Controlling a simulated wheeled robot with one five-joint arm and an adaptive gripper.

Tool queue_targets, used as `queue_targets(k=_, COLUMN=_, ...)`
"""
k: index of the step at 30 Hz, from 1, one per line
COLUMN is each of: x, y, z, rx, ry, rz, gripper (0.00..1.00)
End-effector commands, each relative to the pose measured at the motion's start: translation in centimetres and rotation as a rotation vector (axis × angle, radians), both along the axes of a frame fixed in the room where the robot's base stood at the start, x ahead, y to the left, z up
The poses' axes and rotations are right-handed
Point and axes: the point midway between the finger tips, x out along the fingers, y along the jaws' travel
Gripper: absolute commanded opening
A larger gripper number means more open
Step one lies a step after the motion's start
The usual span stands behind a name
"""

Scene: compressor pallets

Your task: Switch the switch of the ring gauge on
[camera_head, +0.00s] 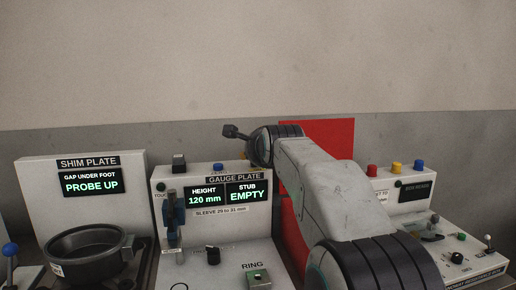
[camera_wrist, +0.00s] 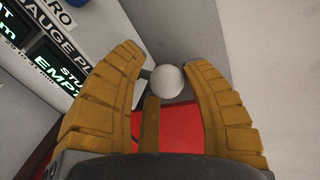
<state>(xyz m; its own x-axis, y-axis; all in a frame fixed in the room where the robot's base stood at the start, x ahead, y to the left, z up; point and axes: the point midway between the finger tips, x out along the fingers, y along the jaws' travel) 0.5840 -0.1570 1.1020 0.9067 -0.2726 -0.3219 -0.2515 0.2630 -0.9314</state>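The word RING (camera_head: 256,266) is printed on the sloped front of the gauge plate station, above a small metal fitting (camera_head: 258,278) cut off by the lower edge. I cannot tell which control is the ring gauge's switch. My gripper is mostly hidden behind its wrist in the head view. In the wrist view my gripper (camera_wrist: 160,62) is open, its two yellow fingers spread apart. A pale round knob (camera_wrist: 167,81) shows between the fingers; they do not appear closed on it, and contact on its right side is unclear.
The gauge plate display (camera_head: 205,195) reads 120 mm and EMPTY. The shim plate station (camera_head: 75,163) with a dark round bowl (camera_head: 90,250) stands left. A red panel (camera_head: 335,138) is behind my arm. Right is a console with colored buttons (camera_head: 396,168) and a white-tipped lever (camera_head: 488,238).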

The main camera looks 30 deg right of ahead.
Motion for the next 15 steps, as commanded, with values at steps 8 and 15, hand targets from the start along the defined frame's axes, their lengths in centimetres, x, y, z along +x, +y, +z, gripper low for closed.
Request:
queue_targets(k=8, x=0.00, y=-0.04, z=0.23, rx=-0.002, ry=-0.006, rz=-0.001, gripper=0.58)
queue_targets(k=15, x=-0.35, y=0.05, z=0.50, rx=-0.003, ry=-0.009, rz=-0.001, gripper=0.58)
